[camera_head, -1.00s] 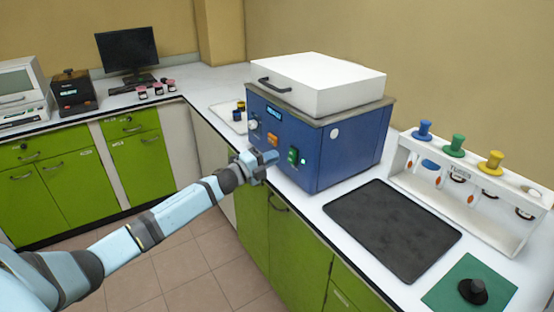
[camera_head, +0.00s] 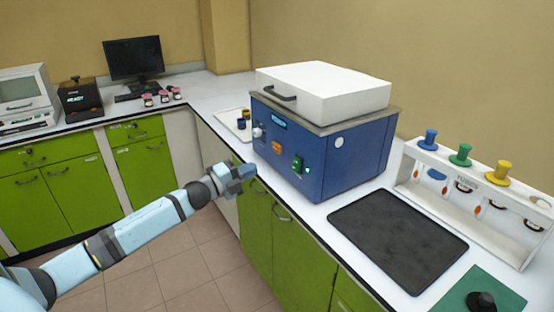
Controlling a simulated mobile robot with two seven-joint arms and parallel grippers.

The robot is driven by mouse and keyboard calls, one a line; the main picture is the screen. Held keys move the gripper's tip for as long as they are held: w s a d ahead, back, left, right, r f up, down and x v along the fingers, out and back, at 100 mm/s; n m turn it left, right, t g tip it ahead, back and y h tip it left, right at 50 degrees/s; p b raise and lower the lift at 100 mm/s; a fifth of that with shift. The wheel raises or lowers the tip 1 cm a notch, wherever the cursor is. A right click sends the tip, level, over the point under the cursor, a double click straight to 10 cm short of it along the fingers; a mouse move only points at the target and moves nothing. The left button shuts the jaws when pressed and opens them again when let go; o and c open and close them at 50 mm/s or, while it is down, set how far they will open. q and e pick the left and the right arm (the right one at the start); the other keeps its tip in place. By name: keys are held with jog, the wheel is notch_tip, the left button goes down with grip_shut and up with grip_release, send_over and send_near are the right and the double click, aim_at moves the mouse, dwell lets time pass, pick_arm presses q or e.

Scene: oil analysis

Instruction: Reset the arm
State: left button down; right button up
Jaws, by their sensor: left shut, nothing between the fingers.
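My left arm comes in from the lower left. My left gripper (camera_head: 243,172) is shut and empty. In the picture it lies just left of the front of the blue machine (camera_head: 345,165), near the counter's front edge and above the green cabinets. The blue machine has a white lid (camera_head: 325,92) that is down, with a dark handle. Its front carries a knob, an orange button, a small display and a green switch (camera_head: 298,163). My right gripper is not in view.
A black mat (camera_head: 398,240) lies on the counter right of the machine. A white rack (camera_head: 470,200) with blue, green and yellow stoppers stands at the right. A green pad (camera_head: 482,290) bears a black object. A monitor (camera_head: 133,58) and small jars stand at the back left.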

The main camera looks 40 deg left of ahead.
pick_arm(q)
jog(key=s+d+f+n+g+y, duration=0.2)
jog(key=s+d+f+n, duration=0.7)
jog(key=f, duration=0.3)
jog(key=s+d+f+n+g+y, duration=0.25)
jog(key=s+d+f+n, duration=0.35)
jog(key=s+d+f, duration=0.5)
jog(key=s+d+f+n+g, duration=0.3)
jog(key=s+d+f+n, duration=0.15)
jog(key=s+d, duration=0.5)
notch_tip(320, 180, up, 12)
jog(key=a+p, duration=0.1)
jog(key=p, duration=1.2)
jog(key=shift+r+p, duration=0.15)
jog(key=shift+p, duration=0.15)
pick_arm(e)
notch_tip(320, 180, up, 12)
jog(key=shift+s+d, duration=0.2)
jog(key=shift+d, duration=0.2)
pick_arm(q)
jog(key=shift+w+t, duration=0.15)
jog(key=shift+t, duration=0.1)
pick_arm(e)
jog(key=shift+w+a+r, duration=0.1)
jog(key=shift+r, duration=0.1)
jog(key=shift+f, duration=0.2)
